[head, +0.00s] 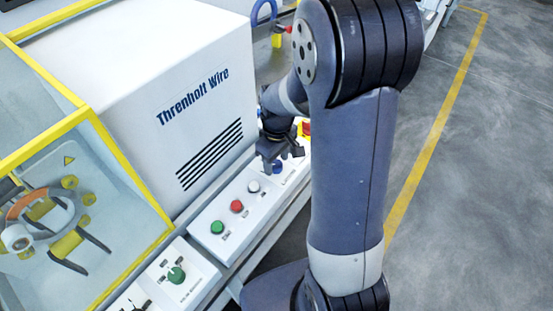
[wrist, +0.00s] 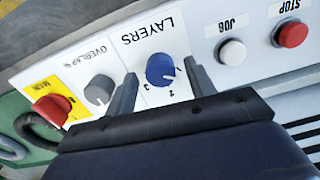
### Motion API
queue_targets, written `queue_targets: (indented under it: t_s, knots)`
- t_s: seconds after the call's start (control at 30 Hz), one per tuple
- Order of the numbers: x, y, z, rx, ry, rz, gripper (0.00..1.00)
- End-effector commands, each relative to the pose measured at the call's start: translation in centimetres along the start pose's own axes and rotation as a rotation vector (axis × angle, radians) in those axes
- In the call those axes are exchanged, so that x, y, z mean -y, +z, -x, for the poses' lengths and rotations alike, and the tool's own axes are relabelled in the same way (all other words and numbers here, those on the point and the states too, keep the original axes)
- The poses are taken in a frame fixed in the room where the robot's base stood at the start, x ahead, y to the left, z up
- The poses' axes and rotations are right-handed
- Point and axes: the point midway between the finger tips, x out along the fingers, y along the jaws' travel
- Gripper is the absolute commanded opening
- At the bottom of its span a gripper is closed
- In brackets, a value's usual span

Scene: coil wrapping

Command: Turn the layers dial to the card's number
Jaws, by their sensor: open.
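The blue layers dial (wrist: 159,69) sits on a white panel plate under the word LAYERS in the wrist view. A white pointer mark on the dial seems to point toward the 1. My gripper (wrist: 161,74) is open, with one finger on each side of the dial; I cannot tell whether they touch it. In the head view my gripper (head: 280,158) is over the panel and partly hides the blue dial (head: 277,168). I see no card with a number in either view.
In the wrist view a grey overlap knob (wrist: 98,89) and a red main switch (wrist: 52,109) are left of the dial. The white jog button (wrist: 231,51) and red stop button (wrist: 292,33) are to its right. The machine housing (head: 165,70) rises beside the panel.

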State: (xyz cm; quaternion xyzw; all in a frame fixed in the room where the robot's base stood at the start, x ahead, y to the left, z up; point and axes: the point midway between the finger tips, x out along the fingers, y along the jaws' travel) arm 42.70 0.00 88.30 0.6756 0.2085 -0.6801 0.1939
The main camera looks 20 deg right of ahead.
Motion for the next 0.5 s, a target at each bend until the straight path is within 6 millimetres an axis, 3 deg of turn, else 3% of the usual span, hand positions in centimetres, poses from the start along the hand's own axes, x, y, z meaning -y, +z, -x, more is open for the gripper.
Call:
queue_targets:
  t_s: [0.27, 0.5]
  knots:
    - [0.01, 0.0, -0.16, 0.0, 0.0, 0.0, 0.52]
    - [0.01, 0.0, -0.14, 0.0, 0.0, 0.0, 0.32]
